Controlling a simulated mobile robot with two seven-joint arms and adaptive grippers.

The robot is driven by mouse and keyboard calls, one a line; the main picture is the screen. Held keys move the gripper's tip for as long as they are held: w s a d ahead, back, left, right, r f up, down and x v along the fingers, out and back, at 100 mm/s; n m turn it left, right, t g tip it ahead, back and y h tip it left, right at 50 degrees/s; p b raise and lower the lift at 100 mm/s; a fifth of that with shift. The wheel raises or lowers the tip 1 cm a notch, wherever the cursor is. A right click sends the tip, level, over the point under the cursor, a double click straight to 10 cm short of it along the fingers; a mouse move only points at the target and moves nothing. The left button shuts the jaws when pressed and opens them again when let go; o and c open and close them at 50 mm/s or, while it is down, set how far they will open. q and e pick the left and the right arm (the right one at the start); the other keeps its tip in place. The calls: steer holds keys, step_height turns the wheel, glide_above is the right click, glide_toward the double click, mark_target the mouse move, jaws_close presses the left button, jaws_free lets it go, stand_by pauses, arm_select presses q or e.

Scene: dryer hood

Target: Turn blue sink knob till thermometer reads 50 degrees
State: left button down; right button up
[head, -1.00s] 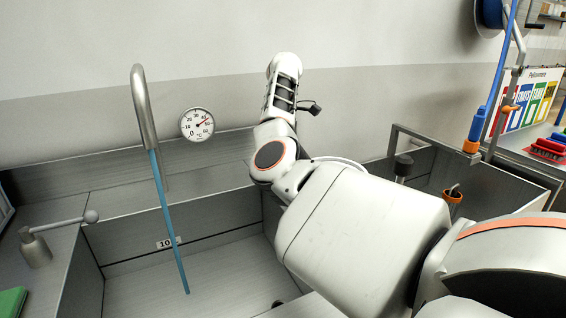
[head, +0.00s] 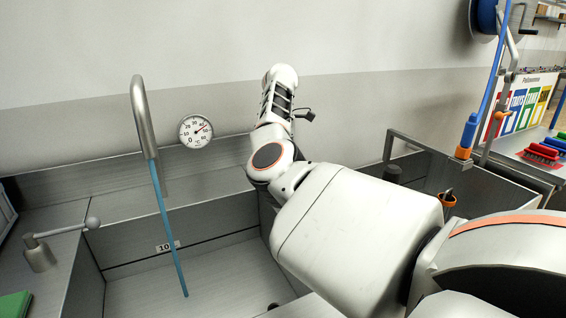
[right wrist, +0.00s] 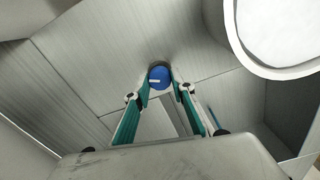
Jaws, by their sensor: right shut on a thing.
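The round white thermometer (head: 195,131) hangs on the wall behind the sink. Its needle points to the upper right, toward the high end of the scale, but the exact reading is too small to tell. In the right wrist view the blue knob (right wrist: 159,77) sits between the teal fingertips of my right gripper (right wrist: 160,85), which is shut on it. Blue water runs from the tap (head: 142,105) into the sink (head: 225,260). My left gripper is not in view.
A lever with a ball end (head: 66,230) stands on the left counter beside a green item (head: 14,306). A metal rail (head: 425,150) and an orange-rimmed holder (head: 447,199) are at the right. Red brushes (head: 540,153) lie further right.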

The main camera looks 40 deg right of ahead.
steer(key=shift+n, duration=0.3)
steer(key=o, duration=1.1)
step_height(320, 180, up, 12)
stand_by(0.3)
